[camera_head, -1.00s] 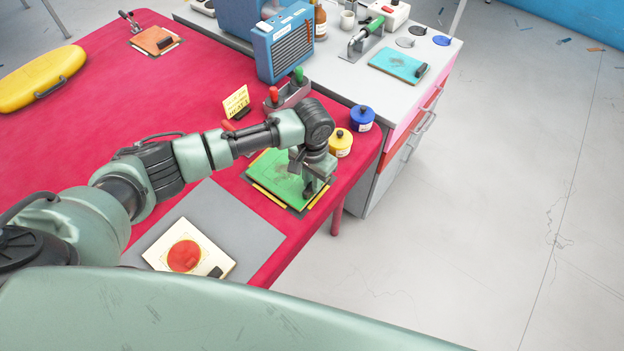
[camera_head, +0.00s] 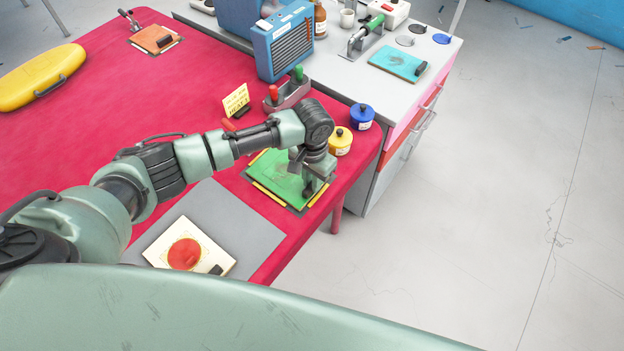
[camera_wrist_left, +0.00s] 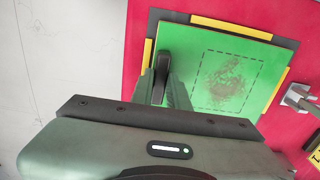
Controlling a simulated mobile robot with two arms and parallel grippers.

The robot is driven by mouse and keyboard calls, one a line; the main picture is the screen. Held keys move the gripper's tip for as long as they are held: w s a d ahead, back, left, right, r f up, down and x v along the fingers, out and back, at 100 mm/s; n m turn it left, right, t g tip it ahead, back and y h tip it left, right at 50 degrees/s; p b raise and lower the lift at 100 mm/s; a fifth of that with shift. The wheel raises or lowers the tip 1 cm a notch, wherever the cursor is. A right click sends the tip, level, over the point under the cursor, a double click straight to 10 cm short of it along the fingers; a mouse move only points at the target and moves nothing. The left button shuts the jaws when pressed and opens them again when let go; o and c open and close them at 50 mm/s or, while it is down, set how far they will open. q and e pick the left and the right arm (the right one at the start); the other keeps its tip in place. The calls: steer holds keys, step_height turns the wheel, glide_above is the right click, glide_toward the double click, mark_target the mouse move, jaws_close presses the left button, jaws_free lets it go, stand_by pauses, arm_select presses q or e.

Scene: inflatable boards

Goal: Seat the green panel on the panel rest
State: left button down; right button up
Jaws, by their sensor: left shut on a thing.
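The green panel (camera_head: 276,177) lies at the red table's right edge, under my left gripper (camera_head: 308,186). In the left wrist view the green panel (camera_wrist_left: 240,75) shows a dashed outline, a brown smudge and a black handle (camera_wrist_left: 164,70) near one edge. My left gripper (camera_wrist_left: 164,92) is shut on that handle. The panel rest (camera_wrist_left: 290,42) shows as a dark plate with yellow strips around the panel. The panel looks inside the strips; whether it lies fully flat I cannot tell. My right gripper is not in view.
A cream panel with a red disc (camera_head: 184,254) lies on a grey mat (camera_head: 235,222) nearer me. Yellow (camera_head: 340,143) and blue (camera_head: 362,118) tins stand beyond the gripper. A blue heater (camera_head: 284,45) stands farther back. Open floor lies right of the table.

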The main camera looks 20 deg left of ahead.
arm_select(q)
steer(key=c, duration=0.8)
jaws_free()
steer(key=shift+r, duration=0.1)
steer(key=shift+r+p, duration=2.95)
steer(key=shift+p, duration=0.25)
steer(key=shift+f, duration=0.1)
